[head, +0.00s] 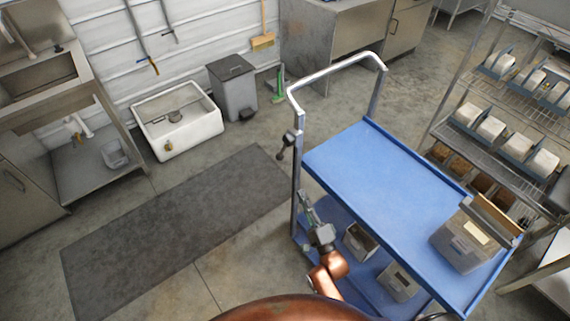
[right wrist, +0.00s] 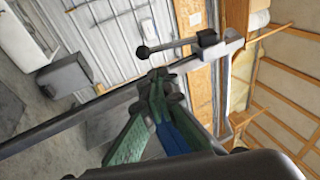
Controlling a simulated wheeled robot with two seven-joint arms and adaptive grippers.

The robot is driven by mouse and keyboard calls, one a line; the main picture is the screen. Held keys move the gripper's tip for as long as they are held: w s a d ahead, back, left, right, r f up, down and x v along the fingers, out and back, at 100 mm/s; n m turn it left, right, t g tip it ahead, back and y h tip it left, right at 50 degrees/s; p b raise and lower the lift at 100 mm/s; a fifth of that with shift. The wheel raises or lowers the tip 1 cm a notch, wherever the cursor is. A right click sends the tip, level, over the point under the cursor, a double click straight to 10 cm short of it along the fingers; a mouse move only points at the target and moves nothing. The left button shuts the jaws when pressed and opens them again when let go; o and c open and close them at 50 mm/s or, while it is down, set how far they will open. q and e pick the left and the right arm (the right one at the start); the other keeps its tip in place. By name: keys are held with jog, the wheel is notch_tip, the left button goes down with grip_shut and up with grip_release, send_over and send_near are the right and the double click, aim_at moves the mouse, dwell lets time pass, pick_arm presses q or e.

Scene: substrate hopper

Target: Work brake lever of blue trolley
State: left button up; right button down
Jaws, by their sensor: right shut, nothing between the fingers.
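The blue trolley (head: 375,170) stands right of centre in the head view, with a grey metal push handle at its left end. Its brake lever (head: 285,147) is a dark rod with a ball knob, mounted on the near handle post and hanging down to the left. In the right wrist view, the lever (right wrist: 170,46) sticks out from its bracket, with the black knob just beyond my fingertips. My right gripper (head: 305,198) is below the lever, beside the post. Its green fingers (right wrist: 158,78) are shut and empty, apart from the knob. My left gripper is not in view.
A wire shelf rack (head: 480,95) stands close on the right. A dark mat (head: 170,235) lies on the open floor to the left.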

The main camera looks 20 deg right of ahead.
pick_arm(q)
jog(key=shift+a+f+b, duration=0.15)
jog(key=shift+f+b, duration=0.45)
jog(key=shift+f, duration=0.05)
pick_arm(e)
send_near(283, 149)
jog(key=w+f, duration=0.1)
jog(key=w, duration=0.6)
jog(key=shift+w+a+f, duration=0.2)
jog(key=shift+a, duration=0.15)
